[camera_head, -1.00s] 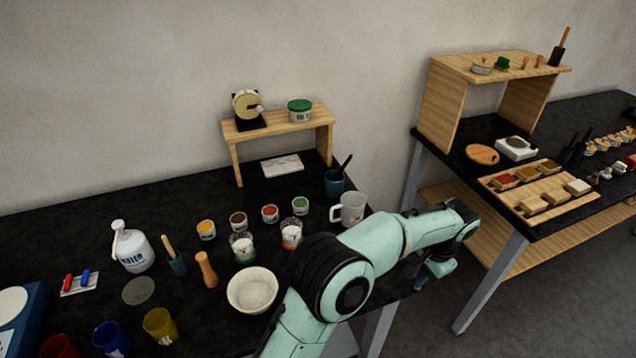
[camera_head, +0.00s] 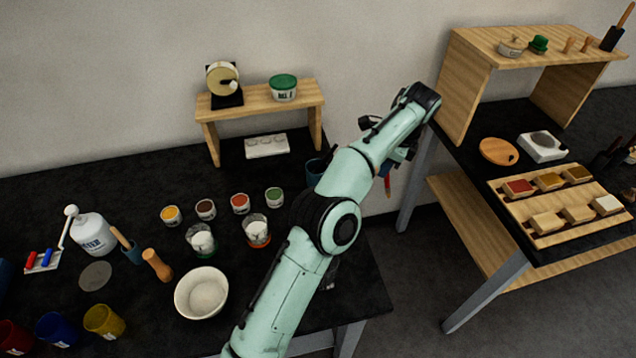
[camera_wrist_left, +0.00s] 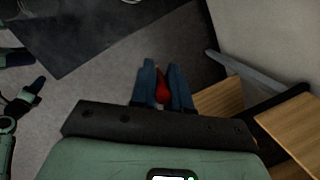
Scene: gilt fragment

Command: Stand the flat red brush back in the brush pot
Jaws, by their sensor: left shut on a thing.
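My left gripper (camera_head: 388,160) hangs in the air past the right end of the left table, in front of the wall. It is shut on the red brush (camera_head: 387,186), whose red part shows below the fingers. In the left wrist view the red brush (camera_wrist_left: 162,90) shows between the two blue fingers of the left gripper (camera_wrist_left: 163,86). A dark blue pot (camera_head: 315,172), likely the brush pot, stands at the table's back right, left of the gripper and partly hidden by my arm. Green and dark parts of my body, perhaps the right gripper (camera_wrist_left: 22,98), show at the wrist view's left edge.
Paint jars, glasses and a white bowl (camera_head: 201,292) stand left of my arm. The right table holds a tall wooden shelf (camera_head: 465,85).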

